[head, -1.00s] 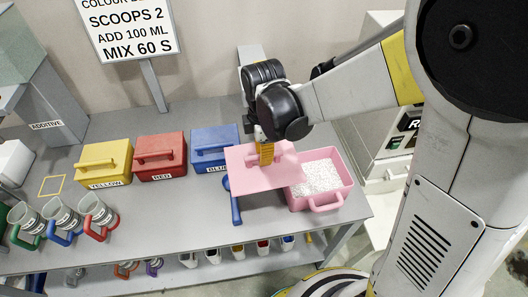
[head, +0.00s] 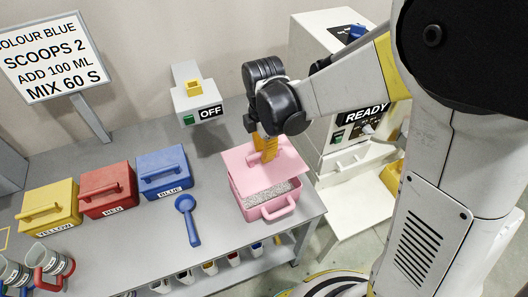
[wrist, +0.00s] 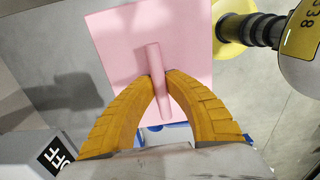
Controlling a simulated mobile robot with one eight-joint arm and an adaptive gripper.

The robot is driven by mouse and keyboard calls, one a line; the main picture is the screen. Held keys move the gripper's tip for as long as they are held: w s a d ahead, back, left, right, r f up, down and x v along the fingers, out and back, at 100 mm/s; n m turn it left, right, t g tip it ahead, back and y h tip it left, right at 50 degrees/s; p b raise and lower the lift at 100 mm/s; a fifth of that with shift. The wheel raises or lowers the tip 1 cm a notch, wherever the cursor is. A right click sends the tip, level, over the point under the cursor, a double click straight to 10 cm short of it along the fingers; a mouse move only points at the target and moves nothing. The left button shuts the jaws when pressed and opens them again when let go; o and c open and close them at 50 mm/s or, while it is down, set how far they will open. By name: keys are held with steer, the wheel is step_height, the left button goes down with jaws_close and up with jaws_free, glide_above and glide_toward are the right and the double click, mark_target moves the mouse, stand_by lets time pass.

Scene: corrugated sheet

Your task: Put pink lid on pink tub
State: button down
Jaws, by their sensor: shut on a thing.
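The pink lid (head: 262,162) is a flat square plate with a bar handle. My gripper (head: 265,145) is shut on that handle. In the wrist view the orange fingers of my gripper (wrist: 157,85) close on the handle of the lid (wrist: 110,50). The pink tub (head: 268,208) stands on the table and holds white granules. The lid is over the back part of the tub, tilted, and the front strip of granules shows. I cannot tell whether the lid touches the rim.
A blue scoop (head: 188,220) lies left of the tub. Blue (head: 163,172), red (head: 107,189) and yellow (head: 50,207) lidded tubs stand further left. A box marked OFF (head: 195,103) is behind, and a white machine marked READY (head: 350,130) is at the right.

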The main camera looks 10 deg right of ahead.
step_height(320, 180, down, 9)
steer(key=b, duration=0.7)
steer(key=shift+r, duration=0.15)
stand_by(0.4)
steer(key=c, duration=1.4)
jaws_free()
step_height(320, 180, up, 12)
steer(key=shift+w, duration=0.1)
steer(key=s+d+r+m+t, duration=0.1)
steer(key=s+d+m+t, duration=0.1)
steer(key=m, duration=0.5)
steer(key=s+d+r+m+t, duration=0.1)
steer(key=s+d+m+t, duration=0.1)
steer(key=s+d+m, duration=0.3)
steer(key=s+d+r+m+t, duration=0.1)
steer(key=s+d+m+t, duration=0.2)
steer(key=d+m, duration=0.3)
steer(key=shift+s+d+r+m, duration=0.15)
steer(key=shift+s+m, duration=0.15)
steer(key=shift+m, duration=0.65)
steer(key=shift+s+d+m, duration=0.15)
steer(key=shift+s+m, duration=0.1)
steer(key=shift+m, duration=0.7)
